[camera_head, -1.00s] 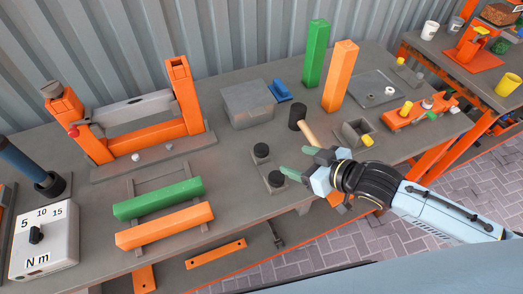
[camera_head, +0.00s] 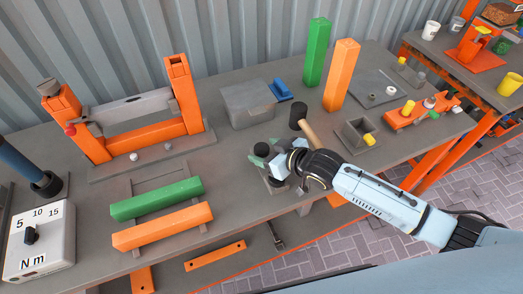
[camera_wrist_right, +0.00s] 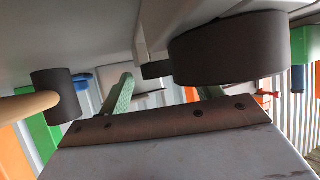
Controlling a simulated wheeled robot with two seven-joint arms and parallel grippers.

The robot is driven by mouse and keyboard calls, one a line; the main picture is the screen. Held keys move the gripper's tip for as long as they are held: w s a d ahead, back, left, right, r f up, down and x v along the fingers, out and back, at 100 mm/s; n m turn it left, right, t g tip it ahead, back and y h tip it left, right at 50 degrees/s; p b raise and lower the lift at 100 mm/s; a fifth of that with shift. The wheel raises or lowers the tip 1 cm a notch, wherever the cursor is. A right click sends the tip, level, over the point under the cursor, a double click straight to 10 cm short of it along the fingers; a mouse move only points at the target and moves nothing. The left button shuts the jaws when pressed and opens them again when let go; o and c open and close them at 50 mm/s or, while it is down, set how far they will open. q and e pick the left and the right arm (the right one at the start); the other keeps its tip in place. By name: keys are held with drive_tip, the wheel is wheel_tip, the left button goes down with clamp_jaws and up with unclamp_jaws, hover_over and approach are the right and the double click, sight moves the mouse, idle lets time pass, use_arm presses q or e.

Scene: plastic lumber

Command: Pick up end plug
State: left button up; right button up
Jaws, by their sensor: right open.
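The end plugs look like short black round pieces on a small grey holder on the bench. The far plug (camera_head: 261,149) shows by my right fingertips in the head view, and it is the smaller dark disc (camera_wrist_right: 155,69) in the right wrist view. A nearer plug (camera_wrist_right: 228,48) looms large in the wrist view and hides part of one green finger. My right gripper (camera_head: 262,155) is open, low over the holder, with its fingers spread. I cannot tell whether it touches a plug. My left gripper is not in view.
A mallet (camera_head: 298,117) lies just behind my right gripper. A grey open box (camera_head: 358,137) stands to its right. A green bar (camera_head: 158,199) and an orange bar (camera_head: 163,226) lie to the left. A grey block (camera_head: 248,104) stands behind.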

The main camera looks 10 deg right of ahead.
drive_tip(key=c, duration=1.1)
drive_tip(key=shift+r, duration=0.1)
